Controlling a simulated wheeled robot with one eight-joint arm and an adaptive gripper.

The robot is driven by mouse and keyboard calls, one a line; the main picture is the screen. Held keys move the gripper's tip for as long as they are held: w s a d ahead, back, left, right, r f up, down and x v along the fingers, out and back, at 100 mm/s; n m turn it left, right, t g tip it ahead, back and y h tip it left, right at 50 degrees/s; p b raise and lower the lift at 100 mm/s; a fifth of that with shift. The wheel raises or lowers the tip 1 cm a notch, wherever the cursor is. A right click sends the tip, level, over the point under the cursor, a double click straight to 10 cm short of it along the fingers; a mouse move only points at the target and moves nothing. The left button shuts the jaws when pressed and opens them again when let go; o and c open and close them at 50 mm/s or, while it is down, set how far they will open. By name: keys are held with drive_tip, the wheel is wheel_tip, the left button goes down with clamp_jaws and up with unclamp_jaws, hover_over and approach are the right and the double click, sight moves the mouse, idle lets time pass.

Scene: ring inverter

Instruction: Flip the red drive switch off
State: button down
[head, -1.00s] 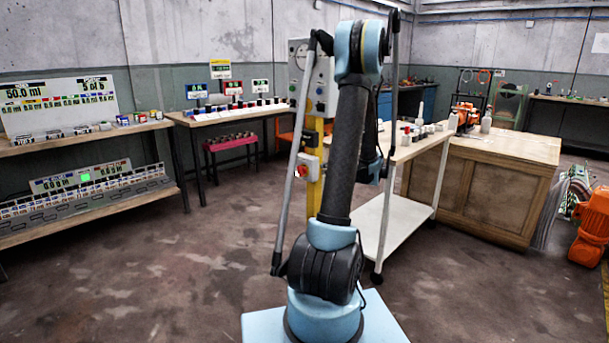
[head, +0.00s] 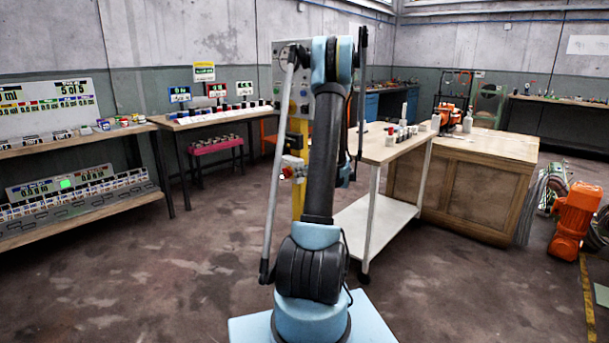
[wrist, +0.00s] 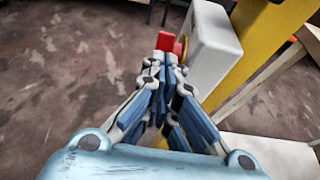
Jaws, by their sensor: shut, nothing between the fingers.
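The red switch (wrist: 166,41) sticks out from the side of a light grey box (wrist: 212,42) in the wrist view. The box is mounted on a yellow post (wrist: 262,45). In the head view, the red switch (head: 288,172) and its box (head: 296,163) show just left of my arm. My gripper (wrist: 165,66) is shut and empty, with its fingertips just below the red switch in the wrist view. The fingers overlap the switch's lower part, so I cannot tell whether they touch it. My gripper is not clearly visible in the head view.
A grey control panel (head: 298,88) tops the yellow post. A white trolley (head: 370,220) and a wooden cabinet (head: 460,185) stand to the right. Workbenches with small items line the left wall. An orange motor (head: 573,220) lies at far right. The left floor is open.

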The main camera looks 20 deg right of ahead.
sight(286, 174)
drive_tip(key=x, duration=0.5)
drive_tip(key=shift+w+a+f, duration=0.1)
drive_tip(key=shift+w+a, duration=0.05)
drive_tip(key=shift+w, duration=0.15)
